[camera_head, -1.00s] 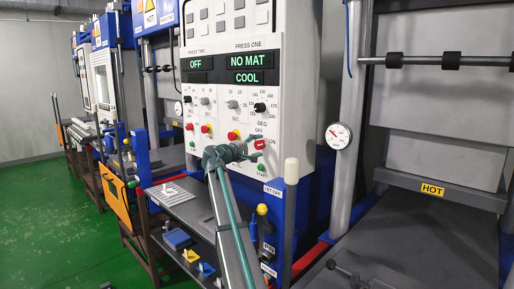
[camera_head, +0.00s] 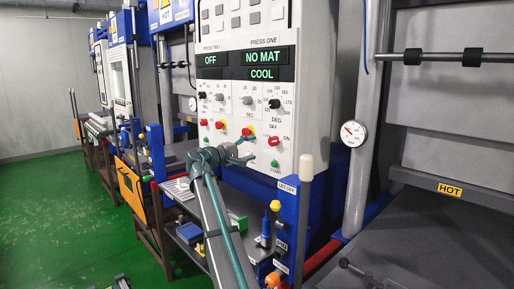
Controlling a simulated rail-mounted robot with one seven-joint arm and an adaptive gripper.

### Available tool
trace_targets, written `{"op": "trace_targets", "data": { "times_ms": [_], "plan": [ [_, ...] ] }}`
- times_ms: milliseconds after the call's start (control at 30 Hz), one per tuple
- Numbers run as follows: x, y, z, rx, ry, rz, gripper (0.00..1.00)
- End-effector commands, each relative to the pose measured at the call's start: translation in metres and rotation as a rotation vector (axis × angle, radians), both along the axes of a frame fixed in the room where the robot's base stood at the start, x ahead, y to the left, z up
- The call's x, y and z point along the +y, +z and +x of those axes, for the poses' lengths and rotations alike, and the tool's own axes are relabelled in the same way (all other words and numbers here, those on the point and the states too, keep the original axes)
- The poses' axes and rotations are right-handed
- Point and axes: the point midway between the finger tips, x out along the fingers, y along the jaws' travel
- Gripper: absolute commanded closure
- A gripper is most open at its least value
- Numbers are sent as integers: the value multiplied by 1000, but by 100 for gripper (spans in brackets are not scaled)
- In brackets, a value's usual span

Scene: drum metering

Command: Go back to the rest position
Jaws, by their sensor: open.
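My gripper (camera_head: 243,153) is in the head view, in front of the lower part of the white control panel (camera_head: 245,125). Its fingers are open and empty, just left of the red switch (camera_head: 273,140) marked ON and OFF. A gap to the switch seems to show, but depth is hard to judge. My arm reaches up from the bottom edge and hides part of the shelf below. The panel displays (camera_head: 262,58) read OFF, NO MAT and COOL.
A pale post (camera_head: 306,167) rises right of my gripper. A dark shelf (camera_head: 193,231) holds small coloured items. Green floor (camera_head: 60,215) is open at left.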

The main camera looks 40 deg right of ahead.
Motion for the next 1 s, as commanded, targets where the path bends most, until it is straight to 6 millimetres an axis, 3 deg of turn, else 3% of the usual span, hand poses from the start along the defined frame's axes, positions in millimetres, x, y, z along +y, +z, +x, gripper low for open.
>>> {"op": "trace_targets", "data": {
  "times_ms": [500,633,767,1000],
  "plan": [
    [6,0,-1,0,0,0,35],
    [6,8,-1,0,1,0,35],
    [6,32,-1,0,0,0,35],
    [6,104,-1,0,0,0,35]
  ]
}}
